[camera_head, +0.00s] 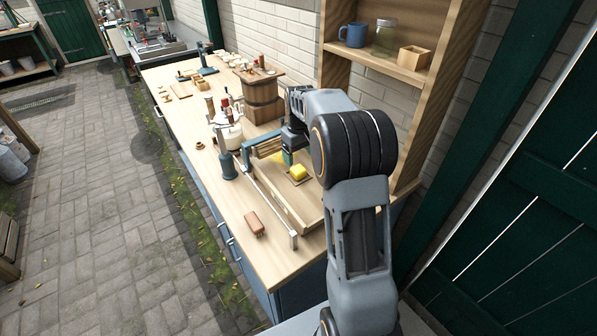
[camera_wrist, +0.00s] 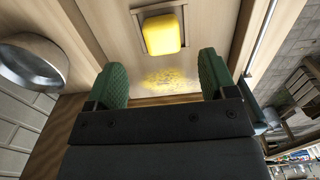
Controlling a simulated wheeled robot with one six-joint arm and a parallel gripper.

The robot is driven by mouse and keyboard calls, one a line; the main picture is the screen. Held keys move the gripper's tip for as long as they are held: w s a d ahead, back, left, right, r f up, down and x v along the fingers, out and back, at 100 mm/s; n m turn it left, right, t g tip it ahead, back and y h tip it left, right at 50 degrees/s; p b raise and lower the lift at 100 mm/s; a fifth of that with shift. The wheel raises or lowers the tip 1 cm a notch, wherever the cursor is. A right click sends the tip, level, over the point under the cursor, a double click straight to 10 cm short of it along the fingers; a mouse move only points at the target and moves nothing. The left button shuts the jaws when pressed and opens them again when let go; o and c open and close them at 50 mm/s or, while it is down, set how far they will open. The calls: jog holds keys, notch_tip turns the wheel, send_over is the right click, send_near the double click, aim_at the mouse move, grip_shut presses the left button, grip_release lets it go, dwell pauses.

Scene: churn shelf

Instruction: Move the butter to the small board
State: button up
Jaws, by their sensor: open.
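The yellow butter block (camera_head: 298,172) sits on a small brown board (camera_head: 300,181) inside a shallow wooden tray on the counter. In the wrist view the butter (camera_wrist: 163,34) lies just beyond my fingertips, with a strip of the board (camera_wrist: 145,12) showing behind it. How fully it rests on the board is hard to tell. My gripper (camera_wrist: 163,58) is open and empty, with its green fingers apart. In the head view my gripper (camera_head: 287,157) is just behind and left of the butter, partly hidden by my arm.
A yellow smear (camera_wrist: 172,79) marks the tray floor between my fingers. A metal-railed tray edge (camera_head: 270,205), a wooden churn tub (camera_head: 263,95), a hand-press (camera_head: 228,160) and a red-brown block (camera_head: 254,223) stand nearby. A shelf post (camera_head: 440,100) rises at right.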

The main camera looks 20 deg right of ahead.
aim_at(298, 168)
jog(key=shift+w+a+f+p, duration=0.1)
jog(key=shift+f+p, duration=0.15)
jog(key=shift+f, duration=1.3)
jog(key=shift+w+a+f+p, duration=0.1)
jog(key=shift+f+p, duration=0.15)
jog(key=shift+f, duration=1.3)
jog(key=c, duration=1.1)
jog(key=shift+r, duration=0.1)
